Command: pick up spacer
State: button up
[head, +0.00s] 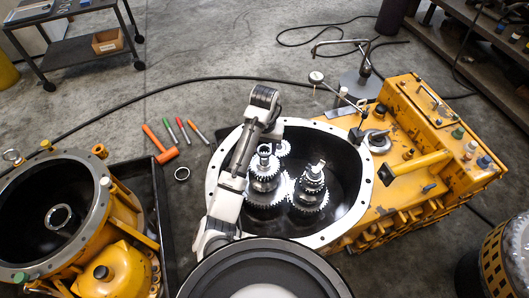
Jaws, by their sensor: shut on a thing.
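My arm reaches over the open yellow gearbox housing (215,175) and bends down at the wrist. My gripper (265,146) is small in the picture and its fingers are partly hidden by my arm. It is at the top of the left gear stack (265,183). A bright metal ring, which looks like the spacer (264,150), sits at the top of this stack, and my gripper appears shut on it. I cannot tell whether the ring is clear of the shaft. A second gear stack (310,187) stands to the right.
Another yellow housing (128,207) with a loose ring (59,216) inside is at the left. An orange hammer (160,145), several coloured markers and a dark ring (182,174) lie on the floor between. A gauge stand (360,82) is behind the gearbox.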

notch_tip(320, 180, up, 14)
jog(key=p, duration=0.8)
jog(key=shift+r, duration=0.25)
jog(key=shift+f, duration=0.1)
